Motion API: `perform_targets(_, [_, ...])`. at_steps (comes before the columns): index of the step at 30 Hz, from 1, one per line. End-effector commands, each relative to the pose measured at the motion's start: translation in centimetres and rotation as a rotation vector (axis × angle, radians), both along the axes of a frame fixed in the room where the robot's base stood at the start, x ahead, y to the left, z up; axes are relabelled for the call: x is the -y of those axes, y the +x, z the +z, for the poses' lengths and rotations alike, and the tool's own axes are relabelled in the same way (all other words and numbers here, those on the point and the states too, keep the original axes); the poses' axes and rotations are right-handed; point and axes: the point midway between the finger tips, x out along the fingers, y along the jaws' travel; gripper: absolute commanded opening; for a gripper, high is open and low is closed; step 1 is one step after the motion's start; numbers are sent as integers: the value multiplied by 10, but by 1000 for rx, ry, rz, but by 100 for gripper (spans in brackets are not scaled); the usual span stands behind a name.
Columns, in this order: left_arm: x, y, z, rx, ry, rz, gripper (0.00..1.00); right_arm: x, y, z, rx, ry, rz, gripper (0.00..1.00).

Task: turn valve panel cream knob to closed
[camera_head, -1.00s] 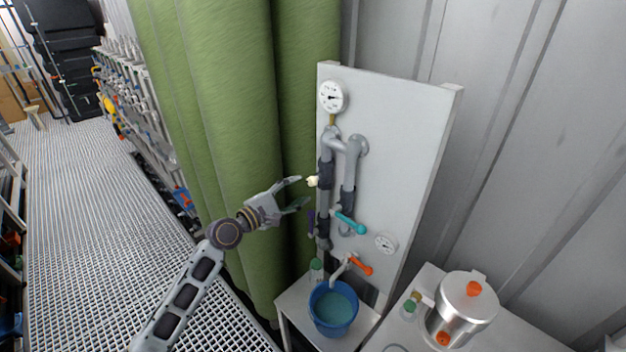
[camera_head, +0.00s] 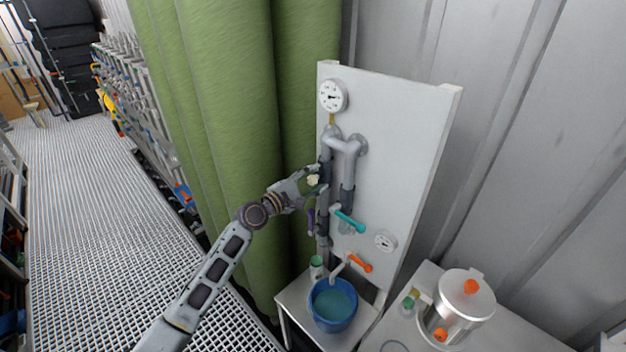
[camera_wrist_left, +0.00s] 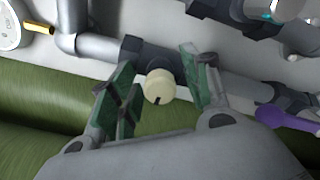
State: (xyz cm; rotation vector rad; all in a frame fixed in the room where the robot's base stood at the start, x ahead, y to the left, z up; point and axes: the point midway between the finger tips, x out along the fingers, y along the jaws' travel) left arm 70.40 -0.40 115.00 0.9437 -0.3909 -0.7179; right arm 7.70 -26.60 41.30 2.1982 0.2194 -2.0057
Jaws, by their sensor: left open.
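The cream knob (camera_head: 313,180) is a small round knob on the left vertical pipe of the white valve panel (camera_head: 405,130). In the left wrist view the cream knob (camera_wrist_left: 158,86) has a dark mark near its lower edge. My left gripper (camera_head: 318,181) is at the knob, with its fingers open on either side of it. In the left wrist view the green pads of the left gripper (camera_wrist_left: 160,85) stand apart from the knob, with a gap on both sides. My right gripper is not in view.
A purple handle (camera_head: 311,222), a teal lever (camera_head: 350,221) and an orange lever (camera_head: 360,262) sit below the knob. A gauge (camera_head: 333,96) is above. A blue bucket (camera_head: 333,306) stands under the spout. Green curtains (camera_head: 215,120) hang at the left.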

Motion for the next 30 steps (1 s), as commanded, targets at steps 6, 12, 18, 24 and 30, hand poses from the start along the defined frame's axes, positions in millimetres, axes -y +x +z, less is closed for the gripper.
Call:
perform_targets(6, [0, 0, 0, 0, 0, 0, 44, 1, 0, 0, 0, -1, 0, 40])
perform_targets(12, [0, 0, 0, 0, 0, 0, 18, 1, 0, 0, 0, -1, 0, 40])
perform_targets(18, [0, 0, 0, 0, 0, 0, 0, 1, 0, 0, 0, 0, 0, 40])
perform_targets(24, [0, 0, -1, 10, 11, -1, 0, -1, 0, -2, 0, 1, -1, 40])
perform_targets(30, [0, 0, -2, 52, 54, -1, 0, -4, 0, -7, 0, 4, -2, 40])
